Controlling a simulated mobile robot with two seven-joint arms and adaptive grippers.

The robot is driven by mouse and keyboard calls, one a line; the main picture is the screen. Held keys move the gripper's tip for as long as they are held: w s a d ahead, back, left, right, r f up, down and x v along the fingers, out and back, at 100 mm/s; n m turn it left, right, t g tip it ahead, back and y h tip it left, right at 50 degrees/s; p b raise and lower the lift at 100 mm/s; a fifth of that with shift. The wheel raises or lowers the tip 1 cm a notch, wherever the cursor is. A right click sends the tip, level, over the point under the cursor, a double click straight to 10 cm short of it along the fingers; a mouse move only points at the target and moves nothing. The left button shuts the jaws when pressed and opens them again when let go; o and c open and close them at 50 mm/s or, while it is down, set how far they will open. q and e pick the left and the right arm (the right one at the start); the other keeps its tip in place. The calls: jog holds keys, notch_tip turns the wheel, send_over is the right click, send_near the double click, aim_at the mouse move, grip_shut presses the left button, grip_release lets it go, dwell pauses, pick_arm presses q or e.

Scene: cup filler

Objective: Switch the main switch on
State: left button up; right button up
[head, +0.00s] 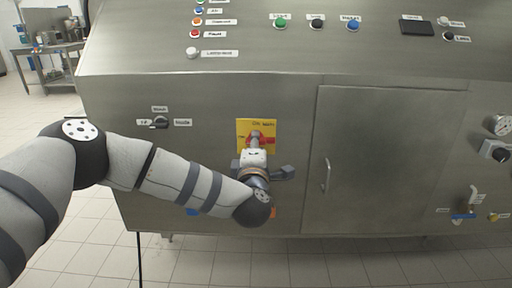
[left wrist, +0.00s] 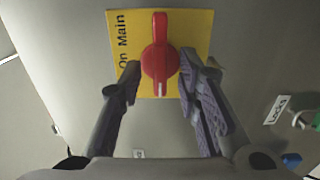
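The main switch (left wrist: 160,62) is a red rotary knob on a yellow plate (left wrist: 203,28) marked "On Main". In the left wrist view its handle points up the picture, with a white mark at its lower end. In the head view the yellow plate (head: 243,125) is on the steel front panel, and the red knob is largely covered by my gripper. My left gripper (left wrist: 160,70) is open, with one fingertip on each side of the knob. Small gaps seem to show; I cannot tell whether either finger touches. My right gripper is in neither view.
A black rotary selector (head: 160,122) sits left of the plate. A cabinet door with a handle (head: 326,175) is to the right. Buttons, including a green one (head: 280,23), line the sloped panel above. Valves (head: 464,215) are at the far right.

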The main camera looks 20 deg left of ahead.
pick_arm(q)
grip_shut()
jog(key=m+p, duration=0.5)
jog(key=m, duration=1.2)
jog(key=shift+d+m, duration=0.1)
jog(key=shift+m, duration=0.3)
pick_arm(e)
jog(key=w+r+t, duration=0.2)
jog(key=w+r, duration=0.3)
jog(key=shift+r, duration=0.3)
pick_arm(q)
grip_release()
